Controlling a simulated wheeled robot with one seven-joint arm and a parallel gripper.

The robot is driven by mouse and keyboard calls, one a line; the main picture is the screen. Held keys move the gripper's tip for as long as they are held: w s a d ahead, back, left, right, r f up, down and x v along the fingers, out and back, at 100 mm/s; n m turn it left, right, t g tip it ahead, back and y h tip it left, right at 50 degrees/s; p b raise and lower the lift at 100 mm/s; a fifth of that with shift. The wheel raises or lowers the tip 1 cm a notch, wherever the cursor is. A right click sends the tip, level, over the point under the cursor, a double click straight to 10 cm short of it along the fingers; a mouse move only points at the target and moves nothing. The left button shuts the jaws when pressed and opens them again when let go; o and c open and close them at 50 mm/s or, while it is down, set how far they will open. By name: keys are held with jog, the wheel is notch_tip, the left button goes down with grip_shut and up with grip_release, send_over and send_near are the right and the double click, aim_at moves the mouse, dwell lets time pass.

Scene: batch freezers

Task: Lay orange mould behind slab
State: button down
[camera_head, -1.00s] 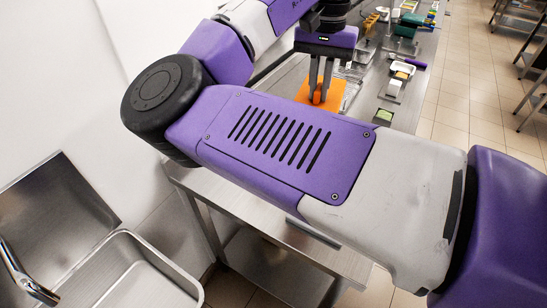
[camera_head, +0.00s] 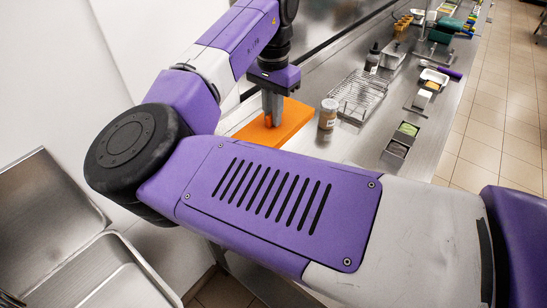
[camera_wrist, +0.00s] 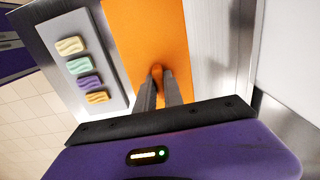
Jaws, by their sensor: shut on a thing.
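My gripper (camera_head: 272,122) points down over a flat orange board (camera_head: 295,117) on the steel bench. In the wrist view its two fingers (camera_wrist: 160,84) are shut on a small rounded orange thing, the orange mould (camera_wrist: 157,69). The mould blends with the board, and I cannot tell whether it touches it. The orange board, which may be the slab, also shows in the wrist view (camera_wrist: 140,25). Beside it is a grey tray (camera_wrist: 108,85) with a row of wavy pieces in cream, green, purple and orange (camera_wrist: 98,97). My arm hides that tray in the head view.
A lidded jar (camera_head: 328,114) stands right of the board, with a wire rack (camera_head: 358,95) behind it. A small container with a green block (camera_head: 408,129) is near the bench's right edge. More tools crowd the far end.

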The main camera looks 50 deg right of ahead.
notch_tip(320, 180, down, 15)
jog(key=shift+p, duration=1.1)
jog(key=shift+f, duration=0.2)
jog(key=c, duration=1.5)
grip_release()
jog(key=shift+o, duration=0.2)
notch_tip(320, 180, up, 12)
jog(key=b, duration=0.2)
jog(key=shift+r+b, duration=0.2)
jog(key=shift+b, duration=0.1)
jog(key=shift+d, duration=0.1)
